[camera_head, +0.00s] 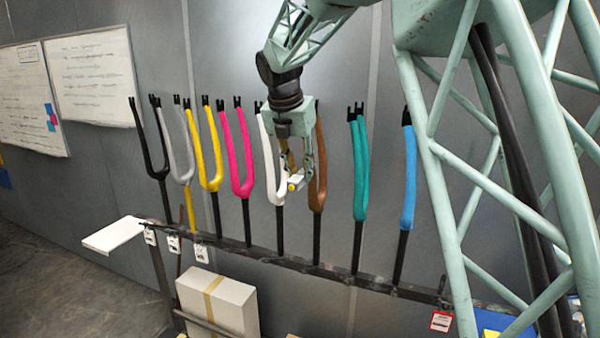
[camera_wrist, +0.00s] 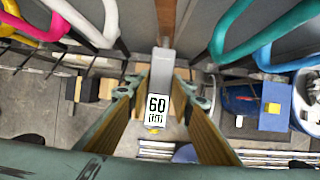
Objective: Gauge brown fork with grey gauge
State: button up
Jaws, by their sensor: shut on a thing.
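My gripper (camera_head: 296,172) hangs in front of the fork row, between the white fork (camera_head: 274,160) and the brown fork (camera_head: 318,165). It is shut on the grey gauge (camera_head: 296,183). In the wrist view the gauge (camera_wrist: 162,60) sits between the finger pads of my gripper (camera_wrist: 164,78), its display reading 60 with small unit text below. The brown fork stands upright just right of my gripper in the head view, its left part partly covered by the fingers. Whether the gauge touches the fork is unclear.
Black, grey, yellow and pink forks stand to the left; teal (camera_head: 360,165) and blue (camera_head: 408,170) forks stand to the right, all on a dark rail (camera_head: 290,262). A white box (camera_head: 218,302) stands below. Whiteboards (camera_head: 92,75) hang on the left wall.

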aim_at(291, 184)
jog(key=shift+w+d, duration=0.1)
jog(key=shift+w, duration=0.25)
dwell(1.2)
dwell(0.6)
jog(key=shift+s+a+b, duration=0.15)
jog(key=shift+s+a, duration=0.3)
jog(key=shift+s, duration=0.8)
jog(key=shift+s+a+b, duration=0.1)
jog(key=shift+s+a, duration=0.35)
jog(key=shift+s, duration=0.8)
jog(key=shift+s+a+b, duration=0.15)
jog(key=shift+s+a, duration=0.3)
jog(key=shift+s, duration=0.8)
jog(key=s+a+f+m+g+h+b, duration=0.1)
jog(key=s+a+f+m+g+b, duration=0.6)
jog(key=s+a+f+m+b, duration=1)
jog(key=shift+s+m+g, duration=0.4)
jog(key=shift+m, duration=3.1)
jog(key=shift+f, duration=0.1)
